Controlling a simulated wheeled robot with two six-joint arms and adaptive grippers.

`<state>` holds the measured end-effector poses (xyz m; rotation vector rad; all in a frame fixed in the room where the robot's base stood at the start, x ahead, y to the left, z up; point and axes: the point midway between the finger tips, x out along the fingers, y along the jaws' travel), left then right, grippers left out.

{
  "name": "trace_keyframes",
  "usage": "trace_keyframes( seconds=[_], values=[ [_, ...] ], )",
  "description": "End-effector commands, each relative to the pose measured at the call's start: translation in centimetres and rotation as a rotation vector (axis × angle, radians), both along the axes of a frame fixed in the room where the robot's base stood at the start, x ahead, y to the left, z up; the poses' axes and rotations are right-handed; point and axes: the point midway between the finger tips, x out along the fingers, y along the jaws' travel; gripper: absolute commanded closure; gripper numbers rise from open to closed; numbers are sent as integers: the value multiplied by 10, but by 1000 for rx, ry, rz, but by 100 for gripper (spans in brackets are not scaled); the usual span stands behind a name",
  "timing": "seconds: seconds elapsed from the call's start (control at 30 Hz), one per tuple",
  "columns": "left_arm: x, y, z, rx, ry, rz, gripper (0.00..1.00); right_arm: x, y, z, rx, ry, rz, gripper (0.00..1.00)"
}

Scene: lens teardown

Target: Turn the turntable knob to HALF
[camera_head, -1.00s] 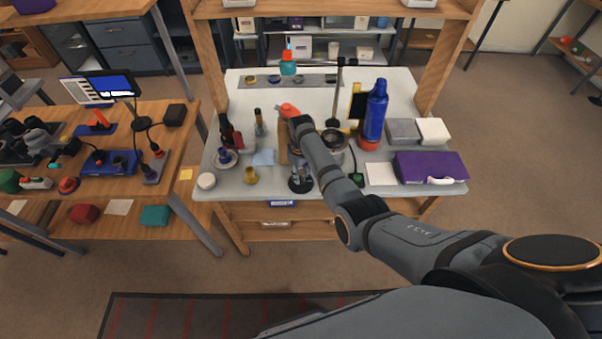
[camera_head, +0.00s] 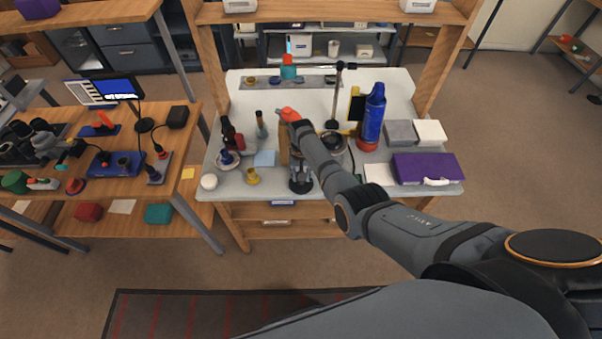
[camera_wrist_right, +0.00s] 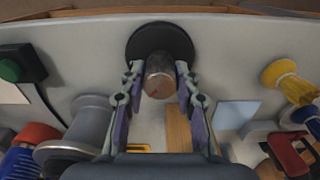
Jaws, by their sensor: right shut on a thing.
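The turntable is a black round disc (camera_wrist_right: 160,42) with a metal cylindrical knob (camera_wrist_right: 160,78) on it. In the head view, the dark turntable base (camera_head: 301,187) is near the front edge of the bench, left of centre. My right gripper (camera_wrist_right: 160,88) has its two fingers on either side of the knob and is shut on it. In the head view, my right gripper (camera_head: 299,173) is over the turntable and partly covers it. No HALF mark or knob setting can be read. My left gripper is not in view.
A yellow part (camera_wrist_right: 284,76) and blue pad (camera_wrist_right: 237,113) lie to one side. A grey spool-shaped part (camera_wrist_right: 88,124) and green-button box (camera_wrist_right: 12,66) lie to the other. A blue bottle (camera_head: 373,115) and purple case (camera_head: 427,168) stand on the bench's right (camera_head: 240,195).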

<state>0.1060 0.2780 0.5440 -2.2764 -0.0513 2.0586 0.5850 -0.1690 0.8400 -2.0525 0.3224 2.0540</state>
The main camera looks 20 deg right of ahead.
Motion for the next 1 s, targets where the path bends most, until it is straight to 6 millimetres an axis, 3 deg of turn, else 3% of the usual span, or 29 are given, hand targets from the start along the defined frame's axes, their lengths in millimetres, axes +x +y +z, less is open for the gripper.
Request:
trace_keyframes(
  seconds=[0.6,1.0],
  values=[
    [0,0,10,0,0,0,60,1,0,1,0,-2,-543,100],
    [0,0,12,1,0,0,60,1,0,1,0,-3,-725,100]
  ],
)
